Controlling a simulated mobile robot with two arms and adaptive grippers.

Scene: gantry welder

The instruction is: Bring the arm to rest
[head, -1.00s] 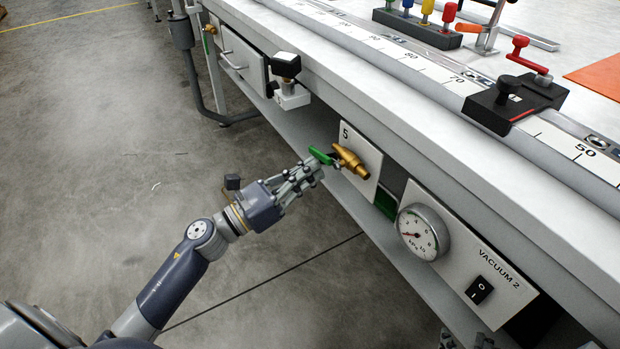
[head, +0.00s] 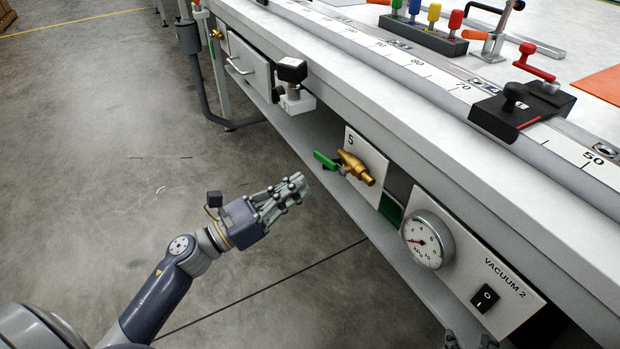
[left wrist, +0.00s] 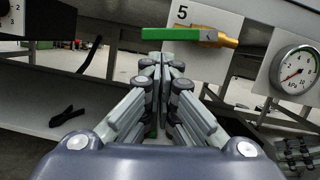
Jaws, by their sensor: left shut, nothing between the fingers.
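My left gripper (head: 300,184) is shut and empty in the head view, in the open air to the left of the brass valve (head: 356,168) on panel 5. The valve's green handle (head: 326,161) points left toward the gripper, with a gap between them. In the left wrist view the shut fingers (left wrist: 161,60) point at the panel, and the green handle (left wrist: 170,34) lies across the top beyond the fingertips. At the bottom edge of the head view, right of centre, small dark finger-like parts show, too little to read as a gripper state.
The long bench (head: 440,130) runs diagonally on the right. Its front carries a pressure gauge (head: 427,240), a black rocker switch (head: 484,298) and a drawer (head: 250,66). A black-topped fixture (head: 292,72) sticks out from the edge. The floor (head: 90,150) at left is clear.

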